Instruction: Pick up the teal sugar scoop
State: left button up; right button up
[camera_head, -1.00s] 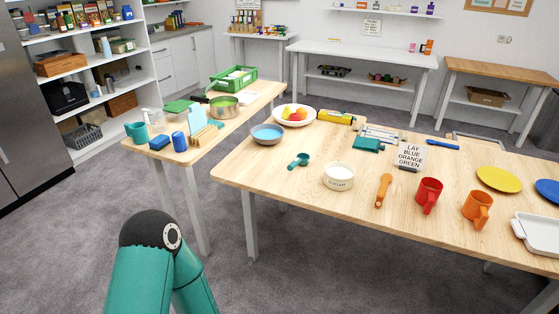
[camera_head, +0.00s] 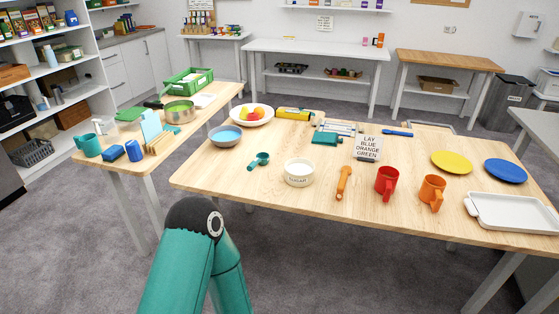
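The teal sugar scoop (camera_head: 259,160) lies on the near-left part of the large wooden table (camera_head: 262,192). A white sugar bowl (camera_head: 299,174) with dark lettering stands just to its right, apart from it. A teal arm of mine rises at the bottom of the view, in front of the table's near edge and below the scoop. Neither gripper shows in the view. Nothing covers the scoop.
A blue-lined bowl (camera_head: 225,136) sits left of the scoop. A fruit bowl (camera_head: 251,115) stands behind. To the right are an orange utensil (camera_head: 343,183), a red mug (camera_head: 386,183) and an orange mug (camera_head: 432,193). Bare wood surrounds the scoop.

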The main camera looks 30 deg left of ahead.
aim_at(257, 164)
jog(key=z, duration=0.1)
jog(key=i, duration=1)
jog(key=u, duration=0.6)
